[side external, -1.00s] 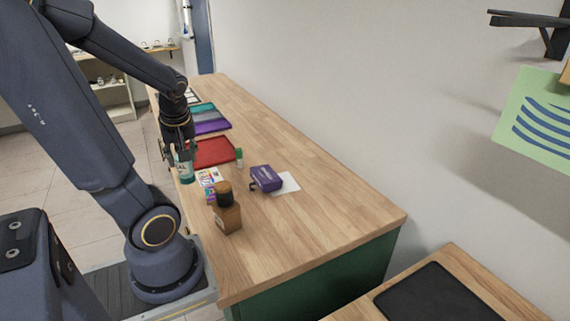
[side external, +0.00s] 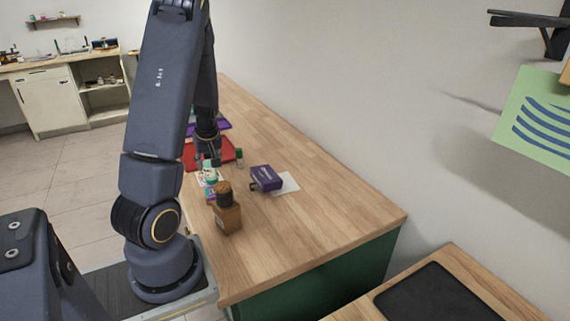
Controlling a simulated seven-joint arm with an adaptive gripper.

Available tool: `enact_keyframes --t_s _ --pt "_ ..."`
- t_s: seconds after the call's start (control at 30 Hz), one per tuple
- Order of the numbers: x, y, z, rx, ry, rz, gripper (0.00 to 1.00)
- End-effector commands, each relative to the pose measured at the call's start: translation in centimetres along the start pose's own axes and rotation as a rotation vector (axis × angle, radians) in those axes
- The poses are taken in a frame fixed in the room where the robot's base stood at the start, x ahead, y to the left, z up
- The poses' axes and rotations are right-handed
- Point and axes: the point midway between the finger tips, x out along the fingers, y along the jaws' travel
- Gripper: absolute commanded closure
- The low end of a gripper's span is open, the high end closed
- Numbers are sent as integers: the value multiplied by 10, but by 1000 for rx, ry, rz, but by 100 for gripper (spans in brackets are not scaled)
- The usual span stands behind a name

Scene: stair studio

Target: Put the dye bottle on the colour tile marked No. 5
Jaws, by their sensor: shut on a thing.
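My gripper (side external: 208,158) is shut on a small teal-and-white bottle (side external: 209,173), presumably the dye bottle. It is partly hidden by the fingers and shows just above or in front of the colour-printed card; I cannot tell whether it touches anything. My arm hides the tiles beyond. No tile number can be read from here.
A purple box (side external: 266,178) sits by white paper (side external: 289,183). The wooden bench (side external: 330,215) is clear at right.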

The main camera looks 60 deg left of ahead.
Motion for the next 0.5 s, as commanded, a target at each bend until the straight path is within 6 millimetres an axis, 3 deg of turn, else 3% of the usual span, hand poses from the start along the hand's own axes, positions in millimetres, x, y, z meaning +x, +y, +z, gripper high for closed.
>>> enact_keyframes --t_s 0.2,0.5 --pt "25 -1 11 1 -1 -2 98" --pt "26 -1 12 1 -1 -1 98"
